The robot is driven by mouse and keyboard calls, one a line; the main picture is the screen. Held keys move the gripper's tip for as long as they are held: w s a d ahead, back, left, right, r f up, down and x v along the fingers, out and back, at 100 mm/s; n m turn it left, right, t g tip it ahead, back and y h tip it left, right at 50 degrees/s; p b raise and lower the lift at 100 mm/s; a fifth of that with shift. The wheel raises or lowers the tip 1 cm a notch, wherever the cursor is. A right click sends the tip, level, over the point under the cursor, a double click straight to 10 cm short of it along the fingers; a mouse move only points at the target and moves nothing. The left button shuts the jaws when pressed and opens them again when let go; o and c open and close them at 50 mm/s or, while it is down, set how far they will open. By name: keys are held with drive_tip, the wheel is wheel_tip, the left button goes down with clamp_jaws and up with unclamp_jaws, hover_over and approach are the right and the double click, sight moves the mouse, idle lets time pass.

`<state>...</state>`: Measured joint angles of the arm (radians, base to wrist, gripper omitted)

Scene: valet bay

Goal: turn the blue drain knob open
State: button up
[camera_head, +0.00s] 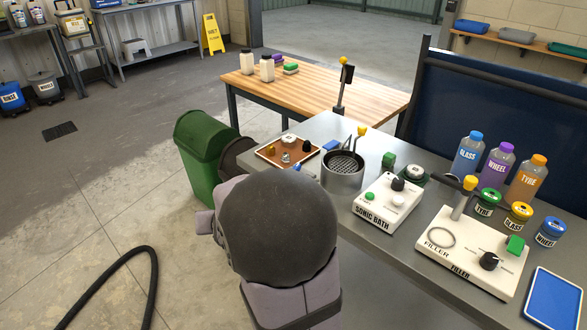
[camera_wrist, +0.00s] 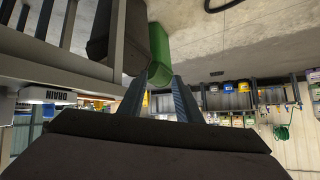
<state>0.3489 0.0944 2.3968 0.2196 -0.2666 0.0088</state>
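A white box marked DRAIN (camera_wrist: 48,95) shows at the left of the wrist view, its lettering upside down. In the head view my own arm fills the lower middle and hides my gripper; no DRAIN box shows there.
A grey bench carries a SONIC BATH unit (camera_head: 379,215), a FILLER unit (camera_head: 470,262), a metal basket pot (camera_head: 342,181), a brown tray (camera_head: 268,157) and several bottles. A green bin (camera_head: 203,150) stands left of the bench. A black hose (camera_head: 110,267) lies on otherwise open floor.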

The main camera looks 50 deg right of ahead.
drive_tip(key=w+d+r+m+t+h, duration=0.1)
drive_tip(key=w+d+r+m+h, duration=0.2)
drive_tip(key=d, duration=0.4)
drive_tip(key=s+d+r+m+g+h, duration=0.1)
drive_tip(key=s+d+h, duration=0.1)
drive_tip(key=d+h, duration=0.1)
drive_tip(key=s+d+r+m+g+h+b, duration=0.1)
drive_tip(key=s+d+m+g+h, duration=0.1)
drive_tip(key=d+h, duration=0.2)
drive_tip(key=s+d+r+m+g+h, duration=0.1)
drive_tip(key=s+d+m+g+h, duration=0.1)
drive_tip(key=d, duration=0.4)
drive_tip(key=shift+s+h+b, duration=0.3)
drive_tip(key=shift+h+b, duration=0.1)
drive_tip(key=shift+h, duration=0.3)
drive_tip(key=shift+s+f+g, duration=0.15)
drive_tip(key=shift+s+f, duration=0.15)
drive_tip(key=shift+f, duration=0.2)
drive_tip(key=shift+s+f+g, duration=0.15)
drive_tip(key=shift+s+f, duration=0.1)
drive_tip(key=shift+f, duration=0.25)
drive_tip(key=shift+x, duration=3.65)
clamp_jaws()
